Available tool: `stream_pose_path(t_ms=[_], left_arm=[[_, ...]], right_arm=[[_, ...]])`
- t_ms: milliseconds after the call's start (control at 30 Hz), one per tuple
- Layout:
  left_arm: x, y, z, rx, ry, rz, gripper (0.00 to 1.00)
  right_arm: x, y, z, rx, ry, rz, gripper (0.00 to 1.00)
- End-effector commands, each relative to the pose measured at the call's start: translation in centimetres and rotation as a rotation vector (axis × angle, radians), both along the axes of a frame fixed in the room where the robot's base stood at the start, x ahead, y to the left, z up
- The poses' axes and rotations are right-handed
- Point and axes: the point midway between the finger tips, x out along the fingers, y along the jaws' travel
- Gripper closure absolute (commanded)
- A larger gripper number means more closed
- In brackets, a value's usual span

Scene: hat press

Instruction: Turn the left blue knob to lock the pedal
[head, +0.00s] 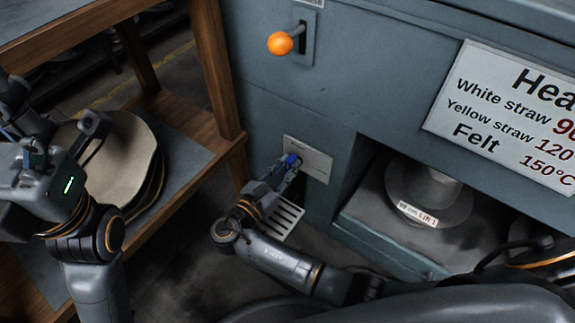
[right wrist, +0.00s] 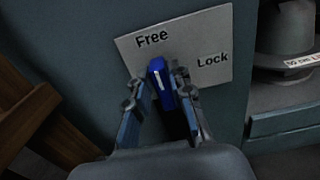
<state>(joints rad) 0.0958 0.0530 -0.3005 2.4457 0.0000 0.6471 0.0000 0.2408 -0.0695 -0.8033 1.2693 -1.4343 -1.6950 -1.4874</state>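The blue knob (head: 292,160) sits on a pale plate (head: 316,158) low on the machine's front. In the right wrist view the knob (right wrist: 159,78) has a white mark, and its upper end leans toward the word Free on the plate (right wrist: 210,38); Lock is at the right. My right gripper (head: 287,170) is at the knob, with one finger on each side of it in the right wrist view (right wrist: 160,88). Gaps seem to show beside the knob; contact is unclear. The pedal (head: 283,219) is slatted and light, below the knob. My left gripper (head: 85,135) is at the left, its fingers partly visible.
An orange-ball lever (head: 281,43) sticks out above the plate. A wooden shelf (head: 218,75) with stacked felt pieces (head: 135,150) stands at the left. A grey hat form (head: 425,190) sits in the machine's recess at the right. A temperature sign (head: 470,100) is above it.

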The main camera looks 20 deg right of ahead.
Motion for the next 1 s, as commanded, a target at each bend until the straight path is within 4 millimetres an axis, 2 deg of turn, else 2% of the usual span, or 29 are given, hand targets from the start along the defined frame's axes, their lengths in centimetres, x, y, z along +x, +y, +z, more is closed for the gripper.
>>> stream_pose_path(t_ms=[33,67,533,1000], left_arm=[[0.1,0.0,-0.1,0.003,0.001,0.000,0.19],[0.1,-0.1,-0.1,0.005,0.002,0.001,0.19],[0.3,-0.1,-0.1,0.011,0.019,0.002,0.19],[0.8,0.1,-1.1,-0.002,0.078,-0.002,0.19]], right_arm=[[0.0,0.0,0.0,0.000,0.000,0.000,0.95],[0.0,0.0,0.0,0.000,0.000,0.000,1.00],[-0.1,-0.1,0.1,0.041,-0.053,0.000,1.00],[-0.6,-0.6,-0.1,0.276,-0.354,-0.001,1.00]])
